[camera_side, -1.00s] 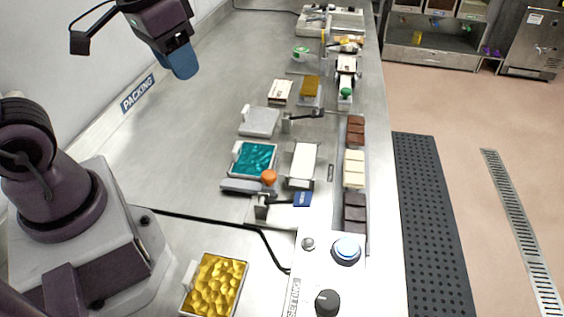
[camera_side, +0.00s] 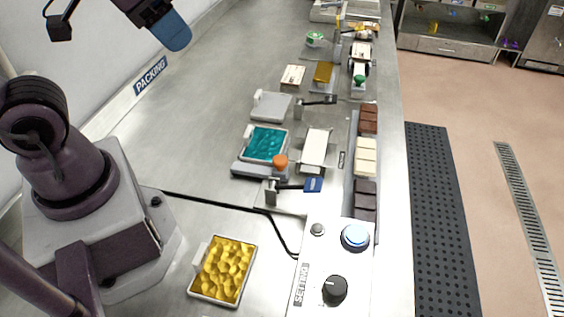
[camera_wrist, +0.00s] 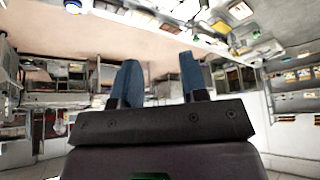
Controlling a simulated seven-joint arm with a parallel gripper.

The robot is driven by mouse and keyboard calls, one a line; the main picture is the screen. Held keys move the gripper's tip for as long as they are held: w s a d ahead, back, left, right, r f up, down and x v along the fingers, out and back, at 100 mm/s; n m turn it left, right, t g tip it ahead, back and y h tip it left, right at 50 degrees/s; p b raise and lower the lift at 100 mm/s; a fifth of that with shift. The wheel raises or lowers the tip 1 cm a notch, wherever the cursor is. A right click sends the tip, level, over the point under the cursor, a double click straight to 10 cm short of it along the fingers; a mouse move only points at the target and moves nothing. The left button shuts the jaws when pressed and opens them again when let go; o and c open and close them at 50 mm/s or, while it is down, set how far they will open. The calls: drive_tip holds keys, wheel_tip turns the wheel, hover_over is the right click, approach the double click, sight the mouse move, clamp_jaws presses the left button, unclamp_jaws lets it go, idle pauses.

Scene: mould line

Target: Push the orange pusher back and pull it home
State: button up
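The orange pusher (camera_side: 280,161) is a round knob on a grey slide (camera_side: 250,171) at the front edge of a tray with teal contents (camera_side: 264,144). My gripper (camera_side: 178,32) is raised high at the upper left of the side view, well away from the pusher. In the wrist view its two blue fingers (camera_wrist: 161,85) stand apart with nothing between them. The wrist view looks across the room, and I cannot make out the pusher there.
A white block (camera_side: 314,148) stands right of the pusher, and a blue-ended lever (camera_side: 312,185) lies just in front. The bench left of the trays is clear.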

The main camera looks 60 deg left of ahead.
drive_tip(key=o, duration=0.4)
drive_tip(key=shift+f, duration=0.2)
drive_tip(key=shift+c, duration=0.2)
drive_tip(key=g, duration=0.6)
hover_over(280, 159)
drive_tip(key=s+a, duration=0.1)
drive_tip(key=s, duration=0.3)
wheel_tip(280, 159, down, 9)
drive_tip(key=w+d+f+g, duration=0.1)
drive_tip(key=w+f+g, duration=0.3)
drive_tip(key=w+f, duration=0.5)
drive_tip(key=x, duration=1.2)
drive_tip(key=shift+f, duration=0.3)
clamp_jaws()
drive_tip(key=s+a, duration=0.6)
drive_tip(key=shift+s+a, duration=0.25)
drive_tip(key=shift+a, duration=0.05)
